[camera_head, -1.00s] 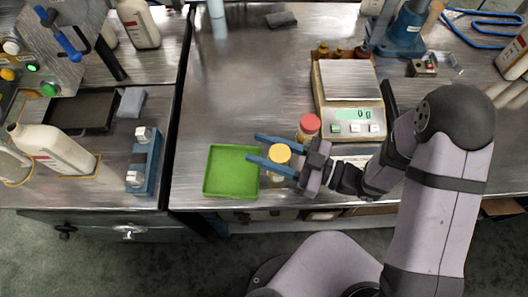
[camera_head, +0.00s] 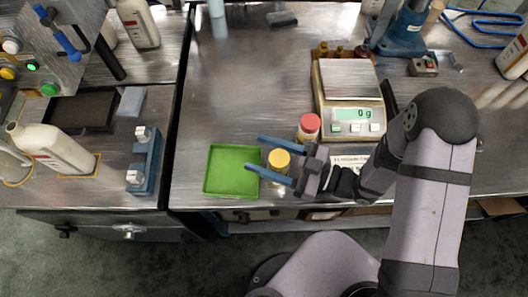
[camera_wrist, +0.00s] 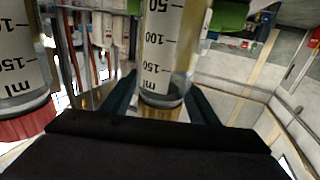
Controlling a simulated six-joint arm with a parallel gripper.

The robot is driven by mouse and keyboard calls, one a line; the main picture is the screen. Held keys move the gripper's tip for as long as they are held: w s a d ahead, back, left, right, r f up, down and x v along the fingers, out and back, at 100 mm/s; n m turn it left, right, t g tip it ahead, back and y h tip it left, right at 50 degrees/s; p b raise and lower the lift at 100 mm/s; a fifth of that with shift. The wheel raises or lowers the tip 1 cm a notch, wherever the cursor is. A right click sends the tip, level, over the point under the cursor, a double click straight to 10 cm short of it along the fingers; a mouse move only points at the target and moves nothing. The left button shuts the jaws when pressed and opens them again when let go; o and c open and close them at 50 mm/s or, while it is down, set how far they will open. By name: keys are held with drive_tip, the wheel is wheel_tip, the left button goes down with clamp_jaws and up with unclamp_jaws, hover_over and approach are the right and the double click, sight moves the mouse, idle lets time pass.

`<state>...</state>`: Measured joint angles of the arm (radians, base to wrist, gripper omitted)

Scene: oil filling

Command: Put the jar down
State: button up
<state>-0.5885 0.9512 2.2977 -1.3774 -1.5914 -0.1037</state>
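A clear jar with a yellow lid (camera_head: 279,160) appears upright near the front edge of the metal bench, just right of the green tray (camera_head: 231,172). My gripper (camera_head: 253,153) has its two blue fingers spread on either side of this jar. In the wrist view the jar (camera_wrist: 160,60), with its ml scale and amber lid end, is between the dark fingers, with narrow gaps showing. The jar's base is mostly hidden, so its contact with the bench is hard to see. A second jar with a red lid (camera_head: 309,123) stands just behind the fingers.
A white label (camera_head: 349,161) lies right of my gripper. A blue press (camera_head: 400,30) is at the back. The bench behind the tray is clear.

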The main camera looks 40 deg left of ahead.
drive_tip(key=shift+r, duration=0.15)
drive_tip(key=shift+w+d, duration=0.25)
drive_tip(key=shift+d, duration=0.25)
drive_tip(key=b+v, duration=0.3)
drive_tip(key=v, duration=0.8)
drive_tip(key=shift+s, duration=0.1)
